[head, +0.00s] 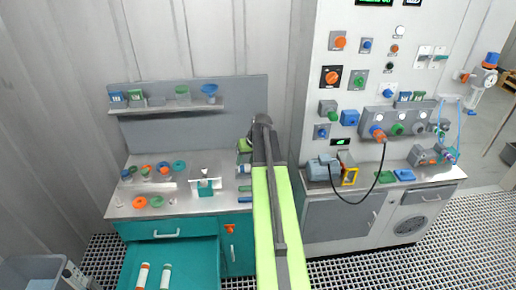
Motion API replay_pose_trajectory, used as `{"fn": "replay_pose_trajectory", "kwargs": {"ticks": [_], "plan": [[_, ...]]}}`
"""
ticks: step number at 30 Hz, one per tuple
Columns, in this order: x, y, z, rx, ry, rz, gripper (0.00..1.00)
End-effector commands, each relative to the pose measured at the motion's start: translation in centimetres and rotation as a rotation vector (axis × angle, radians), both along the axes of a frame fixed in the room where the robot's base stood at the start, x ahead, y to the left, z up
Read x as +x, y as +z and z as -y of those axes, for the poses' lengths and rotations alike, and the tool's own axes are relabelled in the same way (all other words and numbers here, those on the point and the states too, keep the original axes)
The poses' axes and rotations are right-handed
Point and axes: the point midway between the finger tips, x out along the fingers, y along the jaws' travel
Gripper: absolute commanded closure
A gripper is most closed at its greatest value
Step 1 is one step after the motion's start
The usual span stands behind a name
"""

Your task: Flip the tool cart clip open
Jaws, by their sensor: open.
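The teal tool cart (180,241) stands left of centre under a light worktop. A small orange piece (229,228), which looks like its clip, sits on the cart's front, right of the drawers. It is too small to tell whether the clip is open or shut. My lime-green arm reaches up from the bottom of the view, just right of the orange piece, and ends in a dark joint above the worktop. I cannot make out my gripper's fingers; they seem hidden behind the arm.
Small parts and a teal-and-white fixture (205,184) stand on the worktop (120,207). A grey control panel cabinet (345,218) stands at the right. A grey bin (35,272) is at lower left.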

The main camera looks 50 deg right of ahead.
Motion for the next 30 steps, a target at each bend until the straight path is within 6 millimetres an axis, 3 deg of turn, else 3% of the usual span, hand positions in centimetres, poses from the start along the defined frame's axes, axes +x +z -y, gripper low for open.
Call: {"fn": "replay_pose_trajectory", "kwargs": {"ticks": [1, 3, 6, 13, 17, 30], "plan": [[-1.1, 2.6, 3.8, -0.006, -0.038, 0.022, 0.56], [-2.5, 3.5, 6.9, -0.013, -0.068, 0.044, 0.56], [-3.7, 4.0, 9.0, -0.02, -0.09, 0.061, 0.56], [-3.7, 3.2, 9.3, -0.021, -0.093, 0.064, 0.56], [-3.2, 1.9, 9.4, -0.021, -0.093, 0.063, 0.56], [0.5, -6.7, 9.7, -0.021, -0.092, 0.062, 0.56]]}}
